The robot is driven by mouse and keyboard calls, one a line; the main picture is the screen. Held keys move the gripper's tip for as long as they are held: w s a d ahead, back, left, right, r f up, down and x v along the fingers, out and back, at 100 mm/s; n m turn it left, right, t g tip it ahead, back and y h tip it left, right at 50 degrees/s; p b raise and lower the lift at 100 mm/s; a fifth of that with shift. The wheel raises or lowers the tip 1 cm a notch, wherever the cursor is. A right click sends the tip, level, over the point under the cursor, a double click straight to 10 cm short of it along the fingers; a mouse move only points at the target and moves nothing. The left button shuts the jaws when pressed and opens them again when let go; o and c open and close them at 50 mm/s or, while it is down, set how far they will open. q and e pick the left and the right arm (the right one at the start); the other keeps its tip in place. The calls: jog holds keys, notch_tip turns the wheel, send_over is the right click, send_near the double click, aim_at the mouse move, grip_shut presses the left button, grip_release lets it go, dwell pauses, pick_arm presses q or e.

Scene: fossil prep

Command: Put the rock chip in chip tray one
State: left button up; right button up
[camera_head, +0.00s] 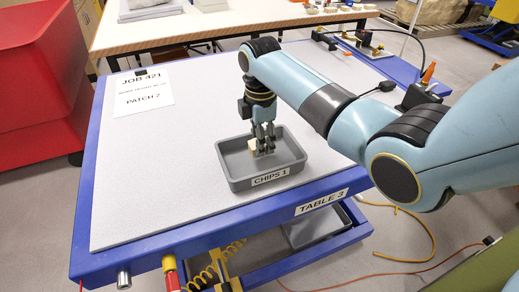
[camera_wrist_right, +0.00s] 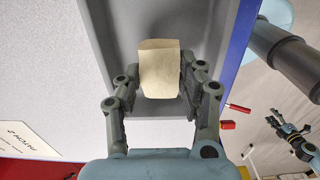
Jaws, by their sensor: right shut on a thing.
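The rock chip (camera_wrist_right: 159,70) is a small cream-coloured block. In the wrist view it sits between the fingers of my right gripper (camera_wrist_right: 158,92), which is shut on it. In the head view the chip (camera_head: 253,146) shows at the fingertips of my right gripper (camera_head: 264,150), within the outline of the tray. The grey tray labelled CHIPS 1 (camera_head: 238,184) stands on the table under the gripper. I cannot tell whether the chip touches the tray floor. The tray (camera_wrist_right: 110,40) surrounds the chip in the wrist view. My left gripper is not in the head view.
The light grey table top (camera_head: 150,160) has a blue edge and a TABLE 3 label. A paper sheet reading JOB 421 (camera_head: 144,93) lies at its back left. A red bin (camera_head: 40,90) stands left of the table. The table top left of the tray is clear.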

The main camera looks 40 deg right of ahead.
notch_tip(320, 180, down, 3)
jog(key=shift+s+a+f, duration=0.1)
jog(key=shift+f, duration=0.5)
jog(key=o, duration=1.2)
jog(key=shift+f, duration=0.1)
jog(key=shift+o, duration=0.2)
